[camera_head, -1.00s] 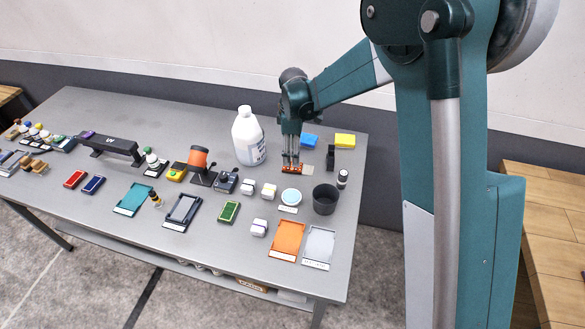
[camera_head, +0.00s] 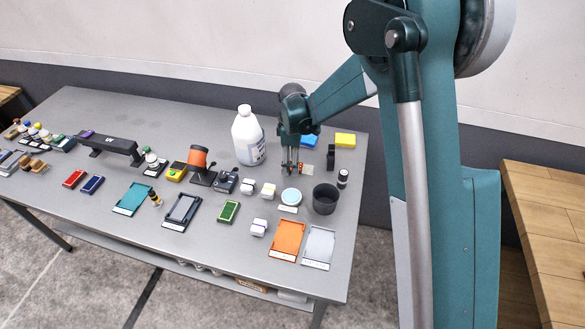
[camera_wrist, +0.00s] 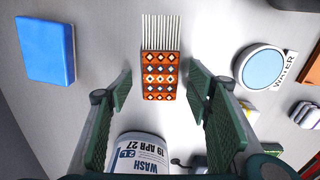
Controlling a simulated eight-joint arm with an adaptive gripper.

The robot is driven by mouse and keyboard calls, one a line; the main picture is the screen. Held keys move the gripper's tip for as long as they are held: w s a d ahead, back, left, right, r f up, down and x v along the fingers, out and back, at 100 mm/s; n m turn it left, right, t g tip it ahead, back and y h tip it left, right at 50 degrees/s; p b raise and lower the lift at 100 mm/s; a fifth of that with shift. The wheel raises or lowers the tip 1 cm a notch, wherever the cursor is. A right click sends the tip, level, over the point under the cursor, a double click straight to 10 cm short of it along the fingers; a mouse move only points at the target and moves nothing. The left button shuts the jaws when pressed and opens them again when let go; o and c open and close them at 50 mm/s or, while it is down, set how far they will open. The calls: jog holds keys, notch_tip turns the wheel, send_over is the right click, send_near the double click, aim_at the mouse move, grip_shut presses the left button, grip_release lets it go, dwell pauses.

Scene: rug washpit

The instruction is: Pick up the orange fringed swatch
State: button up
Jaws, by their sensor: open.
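The orange fringed swatch (camera_wrist: 159,76) lies flat, with a dark and white diamond pattern and pale fringe at its upper end in the wrist view. In the head view it is mostly hidden by my gripper (camera_head: 291,169), with pale fringe (camera_head: 307,170) showing to the right. In the wrist view my gripper (camera_wrist: 160,84) is open, with one green-padded finger on each side of the swatch and gaps between them. No contact shows. The exact height of the fingertips above the table is hard to tell.
A white jug (camera_head: 248,138) stands left of my gripper, close by in the wrist view (camera_wrist: 140,150). Blue (camera_head: 309,141) and yellow (camera_head: 345,140) blocks lie behind. A round water dish (camera_head: 291,196) and a dark cup (camera_head: 326,200) stand in front. An orange tray (camera_head: 287,240) is nearer the front edge.

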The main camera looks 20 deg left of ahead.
jog(key=shift+f, duration=0.3)
dwell(0.4)
jog(key=c, duration=1)
